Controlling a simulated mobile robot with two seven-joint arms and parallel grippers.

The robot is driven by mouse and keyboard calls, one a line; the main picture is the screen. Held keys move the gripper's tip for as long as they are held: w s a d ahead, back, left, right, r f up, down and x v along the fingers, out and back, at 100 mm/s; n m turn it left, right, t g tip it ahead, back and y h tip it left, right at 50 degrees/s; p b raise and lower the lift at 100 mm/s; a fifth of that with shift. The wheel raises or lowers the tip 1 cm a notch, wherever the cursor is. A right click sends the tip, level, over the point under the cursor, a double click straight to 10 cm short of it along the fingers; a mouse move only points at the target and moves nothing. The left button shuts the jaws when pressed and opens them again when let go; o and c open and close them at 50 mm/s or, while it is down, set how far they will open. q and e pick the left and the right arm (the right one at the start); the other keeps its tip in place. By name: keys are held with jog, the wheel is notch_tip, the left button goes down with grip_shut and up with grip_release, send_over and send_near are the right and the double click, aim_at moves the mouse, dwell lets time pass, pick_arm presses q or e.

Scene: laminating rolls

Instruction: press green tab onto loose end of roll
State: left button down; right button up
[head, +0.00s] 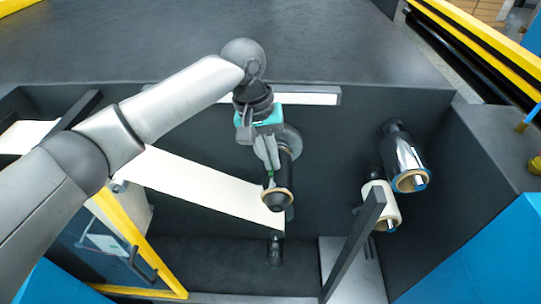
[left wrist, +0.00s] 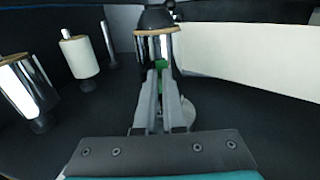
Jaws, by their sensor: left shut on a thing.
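My left gripper (head: 268,163) comes down from above at the dark roll (head: 283,178), which has a tan core end and sits on a spindle in the machine. The gripper is shut on a small green tab (head: 270,174). In the left wrist view, the fingers (left wrist: 160,98) nearly meet, and green from the tab (left wrist: 161,65) shows at their tips, in front of the roll (left wrist: 155,46). Whether the tab touches the roll is unclear. The roll's loose end cannot be made out. My right gripper is not in view.
A wide white web (head: 200,182) runs from the left to beside the roll. A shiny roll (head: 404,160) and a cream roll (head: 381,203) sit to the right, near a dark upright bar (head: 354,245). A yellow-framed door (head: 125,240) stands open at lower left.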

pick_arm(q)
jog(key=shift+f, duration=0.35)
dwell(0.5)
jog(key=c, duration=0.9)
grip_release()
jog(key=shift+d, duration=0.1)
jog(key=shift+c, duration=0.2)
jog(key=shift+r, duration=0.1)
